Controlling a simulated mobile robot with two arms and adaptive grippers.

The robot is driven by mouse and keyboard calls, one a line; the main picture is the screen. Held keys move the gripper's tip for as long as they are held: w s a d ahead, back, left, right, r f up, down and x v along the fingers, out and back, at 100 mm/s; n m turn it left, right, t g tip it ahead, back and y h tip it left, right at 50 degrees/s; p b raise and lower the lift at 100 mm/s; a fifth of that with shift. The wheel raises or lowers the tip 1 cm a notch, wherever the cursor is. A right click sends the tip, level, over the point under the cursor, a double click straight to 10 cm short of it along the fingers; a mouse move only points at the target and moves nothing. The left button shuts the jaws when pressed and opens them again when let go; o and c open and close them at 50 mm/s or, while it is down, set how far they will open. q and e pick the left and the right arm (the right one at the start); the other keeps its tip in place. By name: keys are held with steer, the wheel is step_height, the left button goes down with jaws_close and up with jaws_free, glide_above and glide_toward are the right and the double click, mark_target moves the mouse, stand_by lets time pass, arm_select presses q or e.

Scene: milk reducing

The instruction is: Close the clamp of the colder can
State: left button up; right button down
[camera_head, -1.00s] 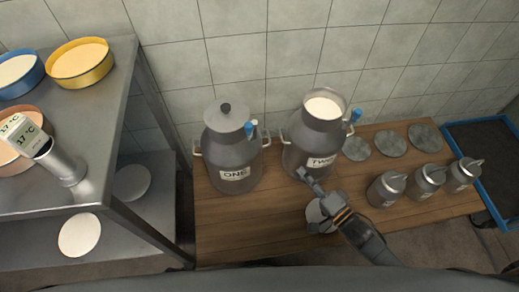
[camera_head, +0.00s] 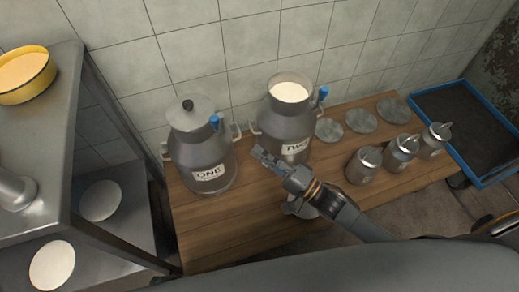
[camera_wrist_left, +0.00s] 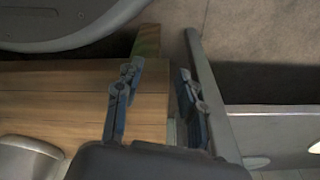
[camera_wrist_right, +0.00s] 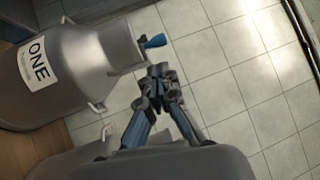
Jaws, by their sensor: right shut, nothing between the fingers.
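Can ONE (camera_head: 198,155) stands on the wooden bench with its lid on. Its blue-handled clamp (camera_head: 214,122) is at the rim's right side, and it also shows in the right wrist view (camera_wrist_right: 155,41). Can TWO (camera_head: 287,125) stands to its right, open and full of white milk, with a blue clamp handle (camera_head: 323,92) at its right rim. My right gripper (camera_head: 262,156) is shut and empty in front of the gap between the cans. In the right wrist view its tips (camera_wrist_right: 160,72) appear just below the blue handle, apparently apart from it. My left gripper (camera_wrist_left: 157,88) is open and empty over the bench edge.
Three small lidded cans (camera_head: 403,149) and several flat round lids (camera_head: 361,120) are on the right of the bench (camera_head: 215,225). A metal shelf (camera_head: 45,135) with a yellow-rimmed bowl (camera_head: 25,74) stands left. A blue-edged tray (camera_head: 461,123) is far right. The tiled wall is close behind.

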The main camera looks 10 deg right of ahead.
glide_toward(218, 119)
steer(key=w+a, duration=0.4)
arm_select(q)
steer(key=shift+w+r, duration=0.7)
steer(key=shift+r, duration=0.05)
arm_select(e)
steer(key=shift+w+a+r, duration=0.25)
steer(key=shift+a+r, duration=0.05)
steer(key=shift+a, duration=0.15)
arm_select(q)
steer(key=shift+s, duration=0.1)
